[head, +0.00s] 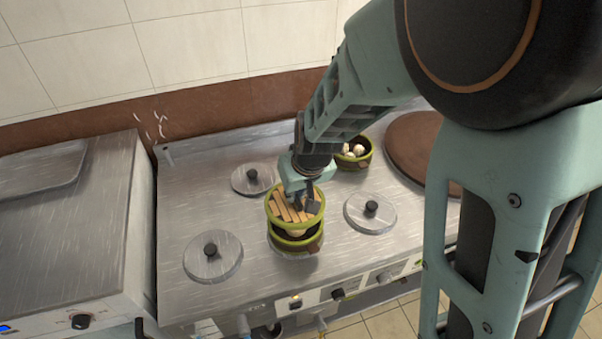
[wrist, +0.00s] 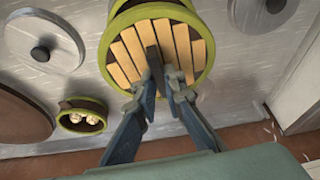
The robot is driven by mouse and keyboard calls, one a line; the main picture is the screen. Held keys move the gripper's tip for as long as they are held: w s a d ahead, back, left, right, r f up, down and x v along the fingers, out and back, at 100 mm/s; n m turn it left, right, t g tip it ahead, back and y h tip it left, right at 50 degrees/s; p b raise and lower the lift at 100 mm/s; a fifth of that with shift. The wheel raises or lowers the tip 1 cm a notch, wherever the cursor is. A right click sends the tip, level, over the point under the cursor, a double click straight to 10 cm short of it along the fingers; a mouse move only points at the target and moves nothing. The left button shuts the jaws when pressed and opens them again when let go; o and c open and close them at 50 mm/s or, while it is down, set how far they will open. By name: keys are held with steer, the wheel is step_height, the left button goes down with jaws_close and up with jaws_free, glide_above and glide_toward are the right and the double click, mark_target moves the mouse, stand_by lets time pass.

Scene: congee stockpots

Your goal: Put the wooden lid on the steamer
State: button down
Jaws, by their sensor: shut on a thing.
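The wooden lid (head: 287,209) is a round of light slats with a green rim. My gripper (head: 300,190) is shut on the dark bar across its top. The lid with my gripper also shows in the wrist view, with the lid (wrist: 128,60) and my gripper (wrist: 163,85) near the top middle. The steamer (head: 297,243), a green-rimmed basket with a pale bun partly visible inside, stands on the steel stove directly below the lid. The lid appears slightly tilted over it. I cannot tell whether they touch.
Another green-rimmed basket with buns (head: 366,155) stands behind to the right. Steel pot lids with black knobs surround the steamer: left front (head: 212,257), back (head: 255,178) and right (head: 370,211). A large brown round cover (head: 408,150) lies at the right.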

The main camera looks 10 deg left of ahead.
mark_target(296, 206)
steer(key=shift+f+b, duration=2)
steer(key=shift+f, duration=0.55)
steer(key=shift+f+b, duration=0.6)
steer(key=c, duration=2.3)
jaws_free()
steer(key=p+v, duration=0.8)
steer(key=v, duration=0.3)
steer(key=shift+r+p, duration=0.1)
steer(key=shift+p, duration=0.3)
